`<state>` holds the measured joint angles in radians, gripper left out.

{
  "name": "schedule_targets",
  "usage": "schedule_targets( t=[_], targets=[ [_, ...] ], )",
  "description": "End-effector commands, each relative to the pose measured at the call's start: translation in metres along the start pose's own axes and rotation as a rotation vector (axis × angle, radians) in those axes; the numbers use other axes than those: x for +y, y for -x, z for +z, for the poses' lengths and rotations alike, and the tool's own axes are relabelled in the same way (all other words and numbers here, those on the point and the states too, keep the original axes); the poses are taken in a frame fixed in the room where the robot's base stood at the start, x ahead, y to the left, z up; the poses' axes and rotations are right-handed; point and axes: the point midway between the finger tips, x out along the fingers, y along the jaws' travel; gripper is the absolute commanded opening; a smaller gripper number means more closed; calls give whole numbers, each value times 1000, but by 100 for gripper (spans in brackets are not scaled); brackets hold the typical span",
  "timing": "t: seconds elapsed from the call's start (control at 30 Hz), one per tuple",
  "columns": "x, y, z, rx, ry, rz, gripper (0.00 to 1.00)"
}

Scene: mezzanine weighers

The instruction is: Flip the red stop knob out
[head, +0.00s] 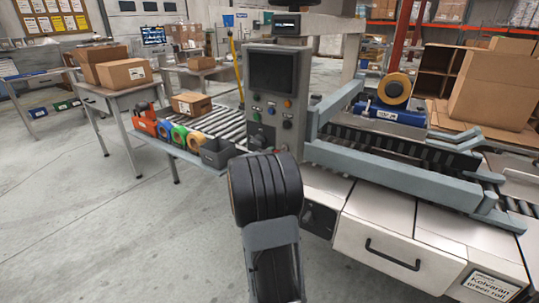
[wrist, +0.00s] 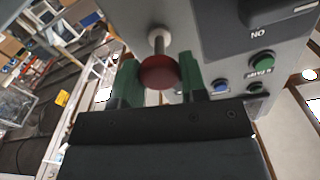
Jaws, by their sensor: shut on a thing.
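The red stop knob (wrist: 159,72) is a round red head on a pale metal stem that runs to the grey panel (wrist: 205,40) in the wrist view. My gripper (wrist: 161,80) has one green-padded finger on each side of the knob and is shut on it. In the head view the grey control box (head: 273,92) with a dark screen stands behind my arm. My arm hides the knob there, and my fingers cannot be made out.
A green button (wrist: 263,60) and a blue button (wrist: 221,86) sit on the panel right of my gripper. A roller conveyor (head: 222,124) with a grey bin (head: 216,153) lies left of the control box. A blue-grey framed conveyor (head: 385,168) lies to its right. Open floor is at left.

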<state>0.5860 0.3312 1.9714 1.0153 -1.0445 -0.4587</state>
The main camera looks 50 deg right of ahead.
Motion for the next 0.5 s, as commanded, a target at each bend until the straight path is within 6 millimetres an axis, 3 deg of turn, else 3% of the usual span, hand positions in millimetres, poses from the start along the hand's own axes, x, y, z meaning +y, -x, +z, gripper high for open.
schedule_targets(
  t=[0.17,0.2,0.43,0.5],
  targets=[
    [0,2,3,-6,2,0,0],
    [0,2,3,-6,2,0,43],
    [0,1,2,-5,2,0,65],
    [0,1,2,-5,2,0,65]
  ],
)
